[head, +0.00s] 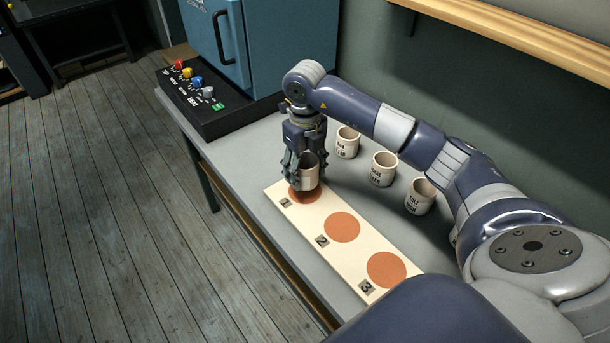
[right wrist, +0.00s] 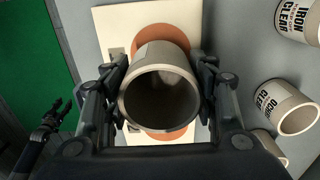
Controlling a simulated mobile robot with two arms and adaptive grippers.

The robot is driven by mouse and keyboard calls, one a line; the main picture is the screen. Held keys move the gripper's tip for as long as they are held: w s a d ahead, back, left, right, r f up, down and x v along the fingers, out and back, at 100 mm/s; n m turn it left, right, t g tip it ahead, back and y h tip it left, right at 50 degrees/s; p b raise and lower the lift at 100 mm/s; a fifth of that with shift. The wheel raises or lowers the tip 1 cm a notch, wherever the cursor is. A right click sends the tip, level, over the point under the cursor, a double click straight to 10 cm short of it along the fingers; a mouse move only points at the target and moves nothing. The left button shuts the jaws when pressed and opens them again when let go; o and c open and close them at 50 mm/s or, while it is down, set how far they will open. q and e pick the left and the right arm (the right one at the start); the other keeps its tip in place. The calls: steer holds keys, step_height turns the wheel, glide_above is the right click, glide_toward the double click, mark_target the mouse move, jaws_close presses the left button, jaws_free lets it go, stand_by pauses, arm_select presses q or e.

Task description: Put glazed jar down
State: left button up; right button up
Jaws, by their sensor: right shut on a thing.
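My right gripper (head: 304,180) is shut on a pale jar (head: 310,171), which it holds upright over the terracotta circle marked 1 (head: 303,196) on the cream board (head: 284,207). In the right wrist view the jar (right wrist: 158,58) sits between both fingers (right wrist: 160,95), with its open mouth and dark inside facing the camera. The circle (right wrist: 165,32) shows around it. I cannot tell whether the jar's base touches the board. A dark gripper-like shape, which looks like my left gripper (right wrist: 57,113), shows small at the left of that view; its jaws are unclear.
Circles 2 (head: 342,227) and 3 (head: 387,269) are bare. Three pale labelled jars (head: 347,143), (head: 383,170), (head: 420,197) stand behind the board, beneath my right arm. A control box (head: 205,100) and a blue cabinet (head: 262,45) occupy the table's far end.

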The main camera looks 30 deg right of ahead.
mark_target(305, 180)
steer(key=shift+w, duration=0.15)
step_height(305, 180, down, 3)
steer(key=shift+r+p, duration=0.1)
steer(key=shift+p, duration=0.5)
steer(key=shift+f, duration=0.35)
steer(key=shift+d, duration=0.1)
steer(key=shift+f, duration=0.1)
steer(key=shift+f, duration=0.15)
steer(key=o, duration=1.1)
steer(key=shift+o, duration=0.2)
